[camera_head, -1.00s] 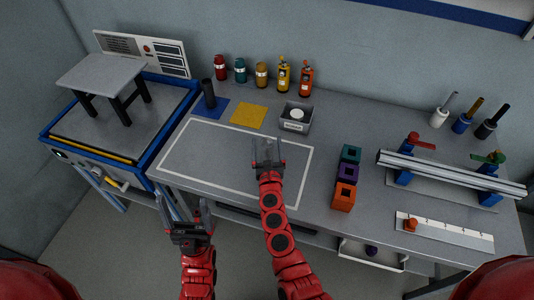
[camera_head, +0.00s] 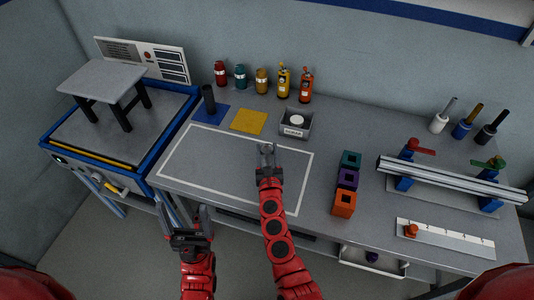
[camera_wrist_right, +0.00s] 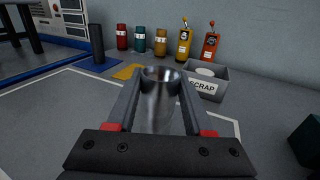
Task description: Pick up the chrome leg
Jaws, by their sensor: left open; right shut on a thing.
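The chrome leg (camera_wrist_right: 160,95) is a shiny, hollow-topped cylinder standing upright between the fingers of my right gripper (camera_wrist_right: 160,108) in the right wrist view. Both fingers press against its sides. In the head view my right gripper (camera_head: 267,158) is over the right part of the white-outlined area of the bench, shut on the leg, which is small there and partly hidden by the fingers. I cannot tell whether its bottom touches the bench. My left gripper (camera_head: 190,220) is open and empty, in front of the bench's near edge.
A scrap box (camera_head: 296,125) stands beyond the right gripper, with several bottles (camera_head: 262,82) along the wall. Coloured blocks (camera_head: 347,180) and a clamped metal tube (camera_head: 450,175) are to the right. A stool (camera_head: 104,80) stands on the blue-framed platform at left.

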